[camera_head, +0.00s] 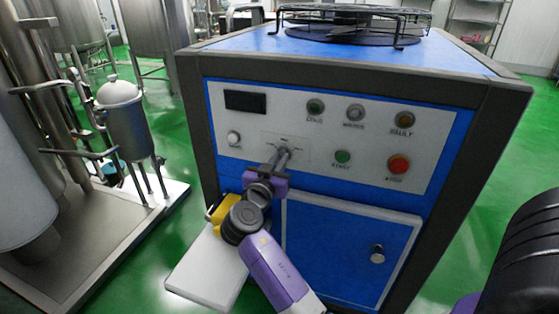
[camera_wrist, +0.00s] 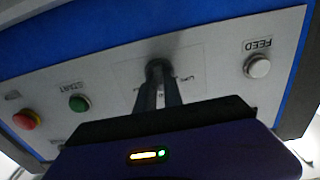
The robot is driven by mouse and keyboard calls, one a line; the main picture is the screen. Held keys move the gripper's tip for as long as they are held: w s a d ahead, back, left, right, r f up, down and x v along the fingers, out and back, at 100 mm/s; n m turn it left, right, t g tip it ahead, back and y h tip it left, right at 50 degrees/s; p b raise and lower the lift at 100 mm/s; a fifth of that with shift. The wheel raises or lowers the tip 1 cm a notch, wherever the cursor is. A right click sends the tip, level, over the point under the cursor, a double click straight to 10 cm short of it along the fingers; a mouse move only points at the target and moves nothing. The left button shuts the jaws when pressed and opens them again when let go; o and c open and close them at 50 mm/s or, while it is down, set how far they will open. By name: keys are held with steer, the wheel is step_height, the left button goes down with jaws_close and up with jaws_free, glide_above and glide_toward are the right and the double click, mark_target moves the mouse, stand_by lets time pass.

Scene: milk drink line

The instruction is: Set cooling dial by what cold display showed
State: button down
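The cooling dial (camera_wrist: 156,66) is a small dark knob on the white control panel, mostly hidden behind my fingers. My gripper (camera_head: 285,156) reaches straight to it in the head view. In the wrist view its two dark fingers (camera_wrist: 159,88) stand close together with a narrow gap, their tips around the knob. They look shut on it. Marks around the dial are too small and partly covered to read. A black display (camera_head: 245,101) sits at the panel's upper left; no digits show on it.
The panel also bears a white FEED button (camera_wrist: 258,66), a green START button (camera_head: 342,156), a red stop button (camera_head: 398,165) and several lamps above. A blue door (camera_head: 345,250) lies below. A white board (camera_head: 207,268) and something yellow (camera_head: 222,208) are beside my arm.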

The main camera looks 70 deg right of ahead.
steer(key=shift+n, duration=0.4)
steer(key=n+p, duration=0.2)
steer(key=n, duration=0.3)
steer(key=n+p, duration=0.2)
steer(key=n, duration=0.4)
steer(key=shift+w+a+f, duration=0.1)
steer(key=shift+w, duration=0.1)
steer(key=shift+n, duration=0.3)
stand_by(0.4)
steer(key=c, duration=1.5)
jaws_free()
steer(key=shift+o, duration=0.2)
steer(key=a, duration=0.7)
steer(key=shift+s+a, duration=0.3)
steer(key=shift+a, duration=0.1)
